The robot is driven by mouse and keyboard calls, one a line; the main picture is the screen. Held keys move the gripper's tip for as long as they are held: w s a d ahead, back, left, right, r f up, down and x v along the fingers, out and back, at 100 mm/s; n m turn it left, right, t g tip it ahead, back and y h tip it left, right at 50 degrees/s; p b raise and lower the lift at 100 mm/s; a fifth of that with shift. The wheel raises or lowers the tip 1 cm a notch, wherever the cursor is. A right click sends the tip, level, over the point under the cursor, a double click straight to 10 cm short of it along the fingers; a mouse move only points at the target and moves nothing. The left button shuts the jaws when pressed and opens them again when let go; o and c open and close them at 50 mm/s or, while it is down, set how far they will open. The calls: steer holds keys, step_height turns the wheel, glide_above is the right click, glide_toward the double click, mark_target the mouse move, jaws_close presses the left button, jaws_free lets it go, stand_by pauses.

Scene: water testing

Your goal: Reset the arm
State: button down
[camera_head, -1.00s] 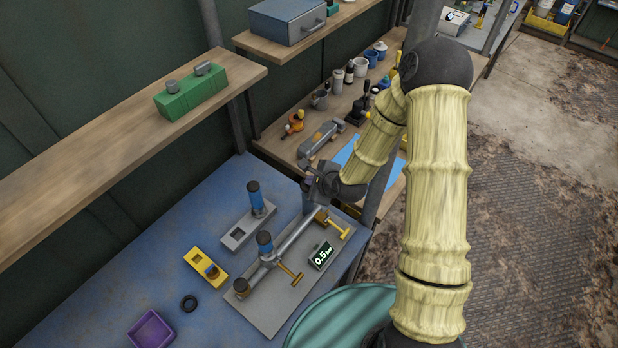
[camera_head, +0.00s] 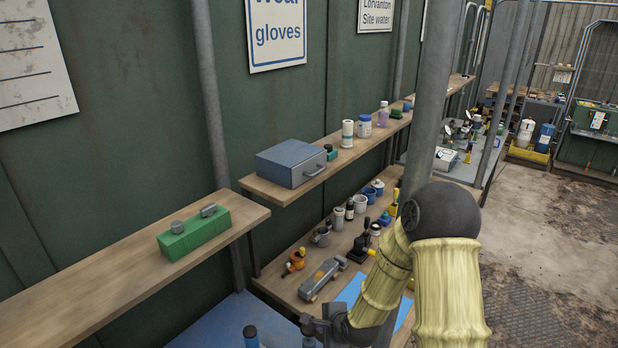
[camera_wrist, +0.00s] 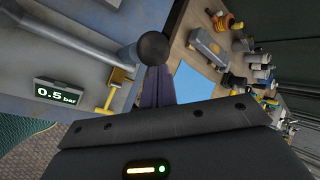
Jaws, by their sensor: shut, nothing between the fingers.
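My gripper (camera_wrist: 157,88) is shut with nothing between its fingers. In the wrist view its narrow dark fingers point toward a black round knob (camera_wrist: 153,46) at the end of a grey pipe (camera_wrist: 90,32). I cannot tell whether they touch it. In the head view my gripper (camera_head: 315,328) is low in the picture by the blue bench, partly cut off by the bottom edge. My yellow-sleeved arm (camera_head: 450,290) reaches to it from the lower right, bent at its dark elbow.
A display (camera_wrist: 58,93) reading 0.5 bar and a brass valve handle (camera_wrist: 112,92) are close by. A wooden shelf (camera_head: 100,275) carries a green box (camera_head: 195,235). A grey post (camera_head: 430,100) stands behind the elbow. Bottles and cups fill the bench behind. Open floor (camera_head: 540,240) lies to the right.

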steer(key=s+d+r+n+g+h+b, duration=0.2)
steer(key=s+d+r+n, duration=0.3)
steer(key=s+n, duration=0.3)
steer(key=s+d+r+n+g+h+b, duration=0.1)
steer(key=s+d+r+n+g+b, duration=0.1)
steer(key=s+d+r+n, duration=0.3)
steer(key=s+d+n, duration=0.1)
steer(key=s+n, duration=0.2)
steer(key=shift+s+d+n+h, duration=0.15)
steer(key=shift+d+n+h, duration=0.15)
steer(key=shift+d+h, duration=0.1)
stand_by(1.3)
